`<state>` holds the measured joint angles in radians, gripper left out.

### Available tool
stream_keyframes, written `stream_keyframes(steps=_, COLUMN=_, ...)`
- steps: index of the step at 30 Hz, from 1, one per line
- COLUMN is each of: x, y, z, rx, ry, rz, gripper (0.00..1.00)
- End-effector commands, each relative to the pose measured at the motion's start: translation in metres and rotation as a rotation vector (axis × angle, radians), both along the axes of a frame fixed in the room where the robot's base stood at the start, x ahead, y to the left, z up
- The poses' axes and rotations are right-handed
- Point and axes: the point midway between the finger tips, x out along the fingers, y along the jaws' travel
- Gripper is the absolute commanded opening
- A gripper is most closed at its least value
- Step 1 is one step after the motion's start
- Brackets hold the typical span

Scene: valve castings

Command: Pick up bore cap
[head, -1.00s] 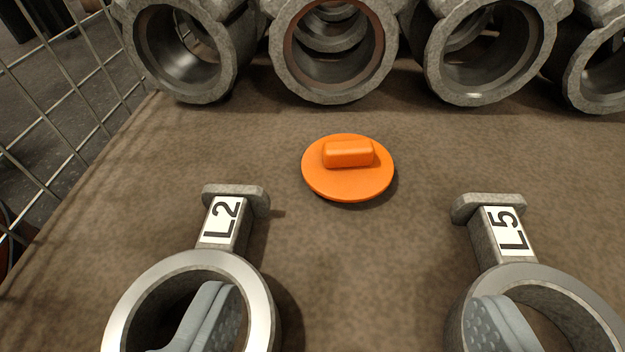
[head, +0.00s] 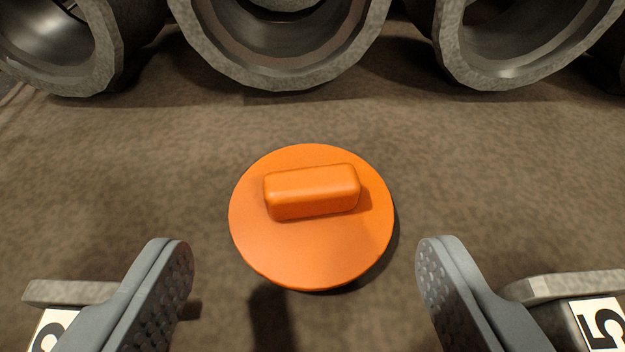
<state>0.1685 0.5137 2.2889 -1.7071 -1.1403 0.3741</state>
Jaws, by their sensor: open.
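The bore cap (head: 290,248) is a flat orange disc with a raised block-shaped grip on top. It lies flat on the brown surface in the middle of the head view. My gripper (head: 305,275) is open, with one grey ridged finger at the lower left and one at the lower right. The fingers are wide apart and show nearer to me than the cap. Nothing is between them in their grasp, and neither finger appears to touch the cap.
Several grey valve castings (head: 280,75) with round bores stand in a row behind the cap. Labelled grey metal parts show at the lower left (head: 70,292) and lower right (head: 575,287), partly hidden by my fingers. The brown surface (head: 480,160) around the cap is clear.

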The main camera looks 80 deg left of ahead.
Motion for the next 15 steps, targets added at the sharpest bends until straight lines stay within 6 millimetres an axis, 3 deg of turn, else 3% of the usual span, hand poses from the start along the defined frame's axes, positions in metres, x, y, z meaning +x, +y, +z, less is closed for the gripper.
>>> stream_keyframes(steps=9, x=0.01, y=0.036, z=-0.015, rx=-0.001, ry=0.002, rz=0.002, gripper=0.67)
stream_keyframes(steps=15, x=0.011, y=0.042, z=-0.018, rx=0.0, ry=0.0, rz=0.0, gripper=0.67)
